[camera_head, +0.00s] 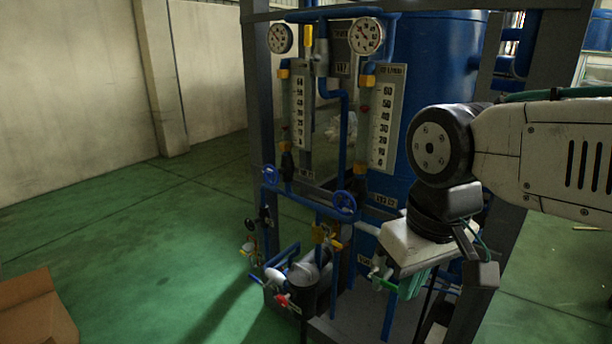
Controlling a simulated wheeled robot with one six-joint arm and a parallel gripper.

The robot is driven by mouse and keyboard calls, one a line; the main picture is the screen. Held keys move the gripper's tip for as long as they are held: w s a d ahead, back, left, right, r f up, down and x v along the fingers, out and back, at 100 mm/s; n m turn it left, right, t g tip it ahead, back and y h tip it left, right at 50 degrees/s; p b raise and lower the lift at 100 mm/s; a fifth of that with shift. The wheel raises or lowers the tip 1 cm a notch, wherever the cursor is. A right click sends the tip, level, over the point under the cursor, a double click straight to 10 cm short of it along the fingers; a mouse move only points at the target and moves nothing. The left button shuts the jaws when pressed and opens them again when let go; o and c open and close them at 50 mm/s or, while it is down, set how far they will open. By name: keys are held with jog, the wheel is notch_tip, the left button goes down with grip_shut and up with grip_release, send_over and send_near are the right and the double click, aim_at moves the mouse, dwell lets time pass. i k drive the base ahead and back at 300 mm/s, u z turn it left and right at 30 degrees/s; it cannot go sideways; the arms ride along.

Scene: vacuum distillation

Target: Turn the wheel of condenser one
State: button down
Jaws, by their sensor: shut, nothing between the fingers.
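Two blue handwheels show on the front pipework of the rig. One handwheel (270,175) is at the left, and a larger-looking handwheel (344,204) is right of it and lower. I cannot tell from the small labels which belongs to condenser one. My gripper (432,328) hangs at the lower right, below my wrist, partly cut off by the frame edge. It is shut and empty. It is apart from both handwheels, to their right and lower in the picture.
Gauges (366,36) and scale panels (386,118) stand above the wheels, before a blue tank (436,60). A cardboard box (36,310) is at lower left. Green floor (130,235) is open at left.

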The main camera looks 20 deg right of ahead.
aim_at(270, 175)
jog(key=z, duration=0.15)
jog(key=k, duration=0.45)
jog(key=u, duration=0.75)
jog(key=i, duration=0.7)
jog(key=z, duration=0.55)
jog(key=i, duration=0.8)
jog(key=z, duration=0.8)
